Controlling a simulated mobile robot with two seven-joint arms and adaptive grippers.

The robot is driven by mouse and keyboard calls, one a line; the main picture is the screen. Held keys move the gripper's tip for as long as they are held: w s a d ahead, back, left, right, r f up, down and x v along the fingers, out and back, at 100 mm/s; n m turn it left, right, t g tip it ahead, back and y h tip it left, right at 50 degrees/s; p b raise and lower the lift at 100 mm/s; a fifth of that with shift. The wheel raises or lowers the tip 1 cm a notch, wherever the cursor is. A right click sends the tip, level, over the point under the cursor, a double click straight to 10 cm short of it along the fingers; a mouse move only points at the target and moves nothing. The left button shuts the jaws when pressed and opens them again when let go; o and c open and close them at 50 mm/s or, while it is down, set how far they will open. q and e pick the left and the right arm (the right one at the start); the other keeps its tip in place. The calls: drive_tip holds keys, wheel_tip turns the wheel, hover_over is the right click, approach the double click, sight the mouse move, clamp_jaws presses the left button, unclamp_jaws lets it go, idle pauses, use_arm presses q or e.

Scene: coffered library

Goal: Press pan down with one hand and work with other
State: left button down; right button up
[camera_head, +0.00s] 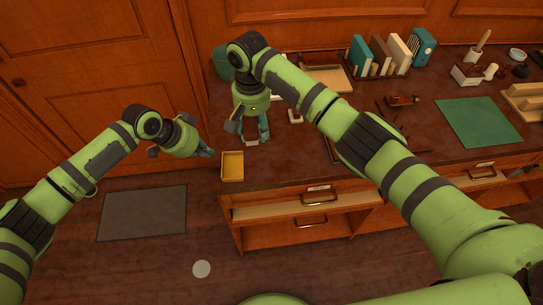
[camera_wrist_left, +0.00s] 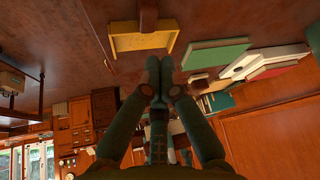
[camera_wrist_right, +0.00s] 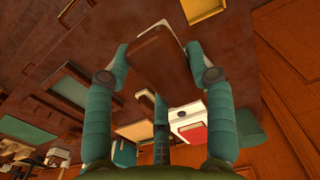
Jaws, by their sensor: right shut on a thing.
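A small yellow pan (camera_head: 232,166) lies at the left front corner of the desk; it also shows in the left wrist view (camera_wrist_left: 143,42) and at the top of the right wrist view (camera_wrist_right: 203,10). My left gripper (camera_head: 209,153) is just left of the pan, apart from it; its fingertips (camera_wrist_left: 153,66) are together with nothing seen between them. My right gripper (camera_head: 252,138) is above the desk, right of and behind the pan. It is shut on a brown block with a pale edge (camera_wrist_right: 160,62), perhaps a brush. The block's underside is hidden.
The desk (camera_head: 290,165) has a low tray (camera_head: 328,78), a row of books (camera_head: 380,55) and a green mat (camera_head: 478,122) farther right. A teal bin (camera_head: 222,62) stands at the back left. Drawers (camera_head: 315,200) sit below the front edge. A grey floor mat (camera_head: 142,213) lies left.

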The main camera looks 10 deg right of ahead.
use_arm(q)
drive_tip(key=shift+r, duration=0.5)
use_arm(e)
drive_tip(key=shift+r, duration=0.5)
